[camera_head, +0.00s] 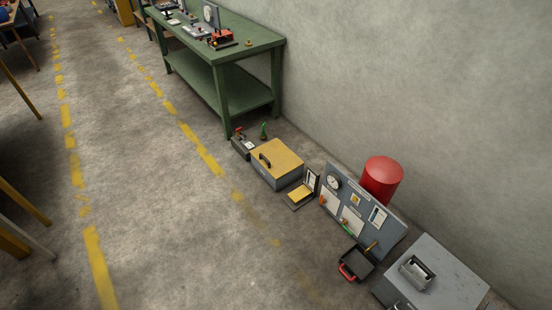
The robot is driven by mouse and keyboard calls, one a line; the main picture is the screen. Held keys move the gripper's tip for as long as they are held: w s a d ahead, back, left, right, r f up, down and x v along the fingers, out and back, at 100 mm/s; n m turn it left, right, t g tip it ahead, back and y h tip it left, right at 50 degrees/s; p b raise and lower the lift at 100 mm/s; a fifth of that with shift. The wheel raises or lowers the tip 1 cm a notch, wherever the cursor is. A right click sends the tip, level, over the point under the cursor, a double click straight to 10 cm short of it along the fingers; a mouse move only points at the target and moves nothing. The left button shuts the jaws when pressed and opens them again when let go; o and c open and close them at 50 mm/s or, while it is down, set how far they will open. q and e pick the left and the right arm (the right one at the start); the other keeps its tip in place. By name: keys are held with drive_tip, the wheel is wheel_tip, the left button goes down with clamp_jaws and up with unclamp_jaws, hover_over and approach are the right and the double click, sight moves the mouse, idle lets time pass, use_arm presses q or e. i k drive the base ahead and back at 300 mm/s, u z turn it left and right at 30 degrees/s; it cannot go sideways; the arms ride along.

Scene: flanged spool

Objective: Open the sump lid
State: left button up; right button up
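Two lidded boxes on the floor could carry the sump lid; I cannot tell which one is meant. A grey box (455,283) at the bottom right has a flat closed top with a pale raised handle piece (416,272); its near side is cut off by the frame. A box with a yellow top (284,157) and grey sides stands farther back, near the middle, with a dark handle (265,160) at its left edge. It looks closed. Neither of my grippers shows in this view.
Between the boxes are a small open case (300,194), a leaning grey board (372,222) with a dial, and a black tray with a red handle (356,264). A red drum (382,180) stands by the wall. A green workbench (240,52) is behind.

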sight(276, 158)
drive_tip(key=u, duration=0.05)
drive_tip(key=i, duration=1.9)
drive_tip(key=u, duration=0.75)
drive_tip(key=i, duration=0.35)
drive_tip(key=u, duration=0.2)
